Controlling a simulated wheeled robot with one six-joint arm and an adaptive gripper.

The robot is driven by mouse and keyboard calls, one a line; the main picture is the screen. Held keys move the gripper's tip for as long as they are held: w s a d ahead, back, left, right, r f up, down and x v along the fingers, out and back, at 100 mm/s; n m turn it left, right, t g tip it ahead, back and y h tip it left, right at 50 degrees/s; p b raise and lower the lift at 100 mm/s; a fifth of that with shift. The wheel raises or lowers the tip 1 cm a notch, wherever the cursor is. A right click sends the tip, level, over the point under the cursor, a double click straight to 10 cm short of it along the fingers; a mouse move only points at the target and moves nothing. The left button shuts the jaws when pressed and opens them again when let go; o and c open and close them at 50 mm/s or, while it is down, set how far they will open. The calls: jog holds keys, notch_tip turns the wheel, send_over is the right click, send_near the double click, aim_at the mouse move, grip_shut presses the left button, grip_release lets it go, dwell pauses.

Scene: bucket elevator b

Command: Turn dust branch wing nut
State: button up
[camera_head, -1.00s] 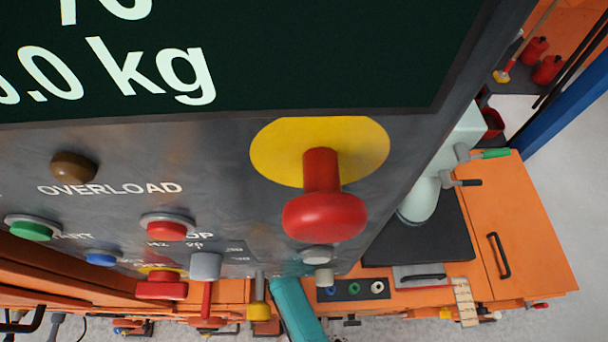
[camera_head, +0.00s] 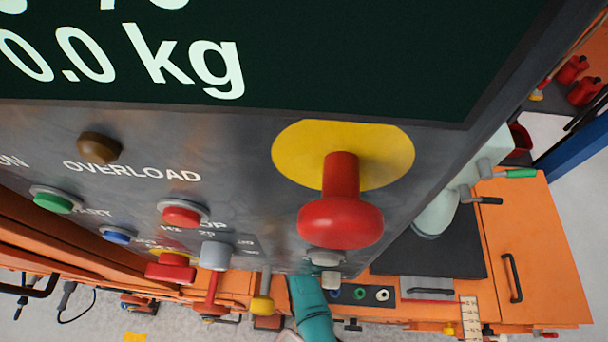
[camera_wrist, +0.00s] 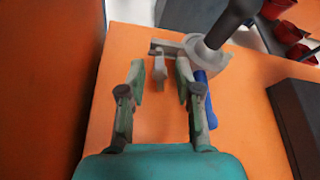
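My gripper (camera_wrist: 160,78) shows in the wrist view with its two fingers apart and nothing held between them. Just beyond the fingertips is a small grey upright piece (camera_wrist: 160,66) on a grey fitting; I cannot tell whether it is the dust branch wing nut. To its right are a grey round flange with a dark rod (camera_wrist: 207,50) and a blue handle (camera_wrist: 202,88), partly covered by the right finger. I see no contact for sure. In the head view my gripper is out of sight; only my teal arm shows at the bottom.
In the head view a control panel (camera_head: 50,130) with a large red mushroom button (camera_head: 340,222) fills the near space. An orange bench (camera_head: 530,240) with a black mat (camera_head: 455,255) stands right. In the wrist view a dark block (camera_wrist: 300,115) is right and an orange wall (camera_wrist: 45,80) left.

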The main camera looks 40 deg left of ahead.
jog(key=shift+w+a+f, duration=0.2)
jog(key=shift+w+a, duration=0.05)
jog(key=shift+w, duration=0.25)
grip_shut()
jog(key=shift+n+h, duration=0.3)
jog(key=shift+n, duration=0.2)
